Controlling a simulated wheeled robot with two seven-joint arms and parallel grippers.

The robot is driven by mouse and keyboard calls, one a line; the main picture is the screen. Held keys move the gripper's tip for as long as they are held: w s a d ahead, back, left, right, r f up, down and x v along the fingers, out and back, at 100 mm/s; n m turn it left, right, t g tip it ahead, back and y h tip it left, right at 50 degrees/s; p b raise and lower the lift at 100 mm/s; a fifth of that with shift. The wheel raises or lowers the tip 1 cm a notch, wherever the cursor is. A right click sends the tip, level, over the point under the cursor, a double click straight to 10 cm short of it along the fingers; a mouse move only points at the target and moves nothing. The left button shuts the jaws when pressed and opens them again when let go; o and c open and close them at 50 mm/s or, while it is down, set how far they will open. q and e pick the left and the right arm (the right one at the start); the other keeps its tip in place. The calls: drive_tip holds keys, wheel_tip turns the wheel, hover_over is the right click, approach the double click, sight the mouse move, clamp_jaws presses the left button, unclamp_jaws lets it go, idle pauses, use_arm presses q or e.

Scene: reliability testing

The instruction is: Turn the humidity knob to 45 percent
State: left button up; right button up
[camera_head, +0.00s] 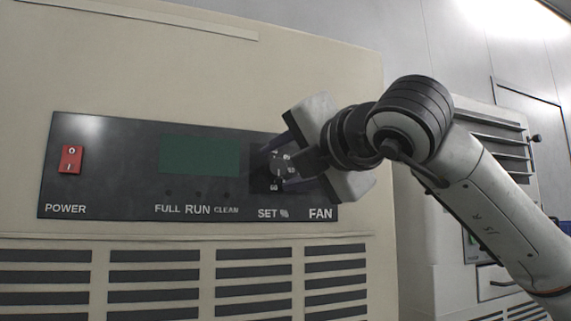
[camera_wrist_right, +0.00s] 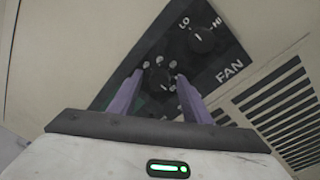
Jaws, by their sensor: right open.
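The humidity knob (camera_head: 279,167) is a dark round dial above the "SET %" label on the black control panel (camera_head: 110,195). In the right wrist view the knob (camera_wrist_right: 157,80) shows between my fingertips, with part of its scale hidden. My right gripper (camera_head: 283,162) is open, with its two fingers on either side of the knob. In the right wrist view the purple-grey fingers of my right gripper (camera_wrist_right: 158,82) reach to the panel around the knob; I cannot tell whether they touch it. The knob's exact setting is too small to read. My left gripper is not in view.
A fan knob (camera_wrist_right: 203,38) marked LO and HI sits close to the humidity knob. A red power switch (camera_head: 71,159) and a dark green display (camera_head: 199,156) are on the panel's left and middle. Vent slots (camera_head: 153,273) lie below. Another cabinet (camera_head: 432,240) stands at right.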

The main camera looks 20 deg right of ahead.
drive_tip(key=c, duration=1)
drive_tip(key=shift+c, duration=0.2)
